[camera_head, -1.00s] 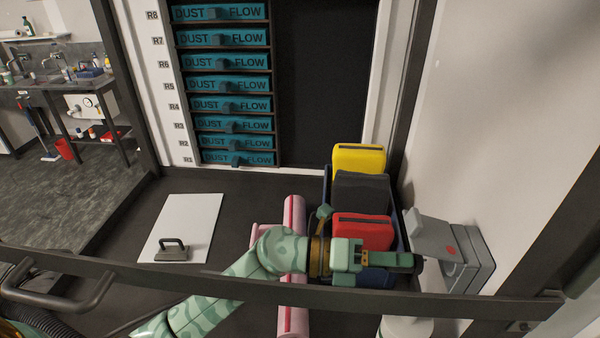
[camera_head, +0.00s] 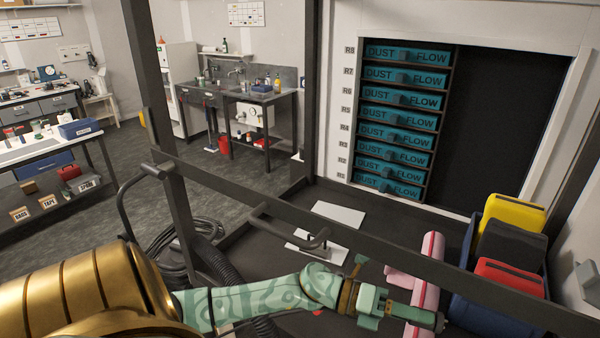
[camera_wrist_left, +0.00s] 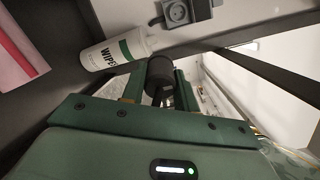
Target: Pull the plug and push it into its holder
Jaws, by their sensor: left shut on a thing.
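My left gripper (camera_head: 425,317) reaches in from the left, low in the head view, in front of the pink roll. It is shut on a dark cylindrical piece, probably the plug (camera_wrist_left: 160,75), which stands out between the fingers in the left wrist view. Its dark end also shows at the gripper's tip in the head view (camera_head: 440,322). A grey block with a round dark recess (camera_wrist_left: 178,12) is at the top of the wrist view; I cannot tell if it is the holder. The plug is apart from it. My right gripper is not in view.
A white wipes canister (camera_wrist_left: 115,52) lies left of the plug in the wrist view. A pink roll (camera_head: 427,265) and a blue bin (camera_head: 470,312) with yellow, black and red cases stand at the right. A dark rail (camera_head: 390,248) crosses the front. Teal drawers (camera_head: 400,115) are behind.

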